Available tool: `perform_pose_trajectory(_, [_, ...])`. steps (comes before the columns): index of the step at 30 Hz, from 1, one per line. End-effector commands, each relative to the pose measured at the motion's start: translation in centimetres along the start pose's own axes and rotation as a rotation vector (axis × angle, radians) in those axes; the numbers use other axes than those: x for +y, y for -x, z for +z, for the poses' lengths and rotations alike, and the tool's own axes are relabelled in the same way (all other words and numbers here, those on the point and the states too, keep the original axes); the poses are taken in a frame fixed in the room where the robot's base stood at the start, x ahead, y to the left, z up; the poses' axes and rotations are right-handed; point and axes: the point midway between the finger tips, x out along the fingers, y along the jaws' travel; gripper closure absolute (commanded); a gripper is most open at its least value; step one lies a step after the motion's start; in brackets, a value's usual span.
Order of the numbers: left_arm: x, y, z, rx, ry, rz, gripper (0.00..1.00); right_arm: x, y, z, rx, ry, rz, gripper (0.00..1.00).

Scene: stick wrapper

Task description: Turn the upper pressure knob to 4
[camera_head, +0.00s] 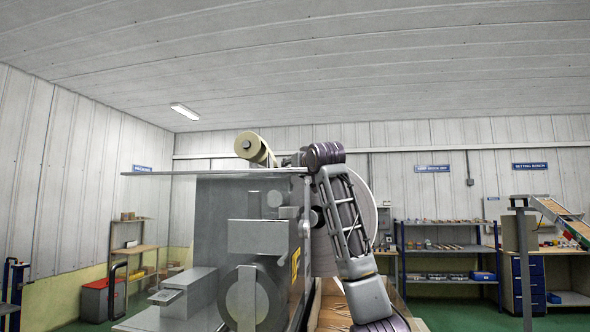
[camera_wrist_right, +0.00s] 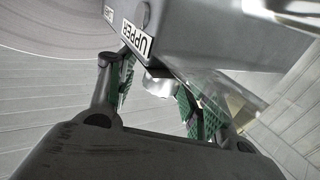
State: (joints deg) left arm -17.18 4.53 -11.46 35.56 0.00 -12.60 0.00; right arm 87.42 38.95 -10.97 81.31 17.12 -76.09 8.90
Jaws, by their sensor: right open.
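The upper pressure knob (camera_wrist_right: 158,86) shows in the right wrist view as a small pale round piece under the edge of a grey housing, beside a white label reading UPPER (camera_wrist_right: 137,39). My right gripper (camera_wrist_right: 155,78) is open, with its green-padded fingers on either side of the knob. I see no clear contact between pads and knob. The knob's number or pointer cannot be read. In the head view the grey wrapping machine (camera_head: 240,200) stands ahead, and my right arm reaches up along its right side; its gripper is not clearly visible there. My left gripper is not in view.
The housing is close above my fingers. A pale roll (camera_head: 257,148) sits on top of the machine, and a large white disc (camera_head: 361,215) stands behind my arm. Shelves (camera_head: 440,245) line the back wall.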

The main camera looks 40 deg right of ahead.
Motion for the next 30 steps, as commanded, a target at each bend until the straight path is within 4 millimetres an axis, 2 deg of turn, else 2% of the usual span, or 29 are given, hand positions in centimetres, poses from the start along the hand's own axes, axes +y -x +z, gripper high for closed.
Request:
perform_pose_trajectory(2, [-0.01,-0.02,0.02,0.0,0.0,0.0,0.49,-0.01,0.01,0.02,0.0,0.0,0.0,0.49])
perform_pose_trajectory(13, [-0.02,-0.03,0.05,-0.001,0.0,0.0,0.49,-0.01,0.03,0.0,0.0,0.0,0.0,0.95])
perform_pose_trajectory(30, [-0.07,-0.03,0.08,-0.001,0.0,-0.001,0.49,-0.02,0.03,-0.01,-0.001,0.001,0.113,0.95])
